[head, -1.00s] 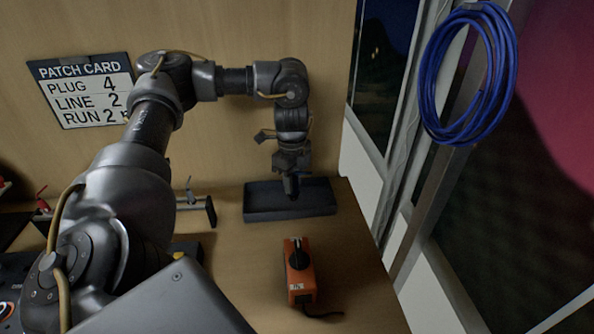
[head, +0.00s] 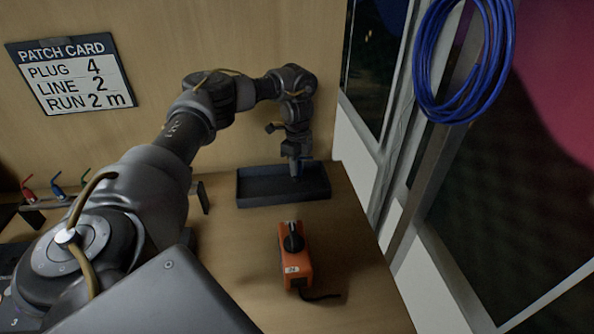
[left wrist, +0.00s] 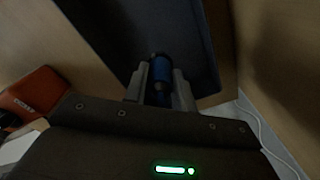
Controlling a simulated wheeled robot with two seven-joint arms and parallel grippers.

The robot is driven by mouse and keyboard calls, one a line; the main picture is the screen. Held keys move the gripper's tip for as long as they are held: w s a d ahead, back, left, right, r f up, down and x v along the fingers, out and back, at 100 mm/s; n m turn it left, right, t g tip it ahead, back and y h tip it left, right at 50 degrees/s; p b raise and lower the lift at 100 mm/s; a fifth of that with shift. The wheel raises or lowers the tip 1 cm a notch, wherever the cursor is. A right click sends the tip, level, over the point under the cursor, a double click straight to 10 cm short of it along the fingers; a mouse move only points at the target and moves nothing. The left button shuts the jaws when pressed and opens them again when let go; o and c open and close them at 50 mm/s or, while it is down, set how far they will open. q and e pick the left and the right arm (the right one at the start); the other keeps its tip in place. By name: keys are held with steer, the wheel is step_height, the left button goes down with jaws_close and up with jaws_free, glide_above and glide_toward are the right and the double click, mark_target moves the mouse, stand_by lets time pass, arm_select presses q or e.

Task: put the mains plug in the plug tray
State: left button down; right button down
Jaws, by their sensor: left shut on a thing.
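The plug tray (head: 258,201) is a dark, shallow, rectangular tray on the wooden worktop against the back wall. My left gripper (head: 296,174) points down over the right half of the tray. In the left wrist view my left gripper (left wrist: 160,90) is shut on the mains plug (left wrist: 160,70), a blue and black cylindrical piece between the fingers. The dark tray (left wrist: 125,25) lies behind it there. I cannot tell whether the plug touches the tray floor. My right gripper is not in view.
An orange box (head: 301,270) with a black top part and short cable stands in front of the tray. A rack with coloured pieces (head: 57,190) is at the left. A blue cable coil (head: 425,70) hangs at the right. Worktop right of the orange box is clear.

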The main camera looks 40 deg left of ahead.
arm_select(q)
step_height(320, 180, down, 3)
steer(key=shift+a+r, duration=0.1)
steer(key=shift+r, duration=0.1)
steer(key=shift+r, duration=0.1)
steer(key=shift+f, duration=0.2)
steer(key=c, duration=1.1)
jaws_free()
steer(key=shift+c, duration=0.2)
steer(key=shift+r, duration=0.15)
step_height(320, 180, up, 12)
steer(key=p, duration=0.2)
steer(key=shift+p, duration=0.3)
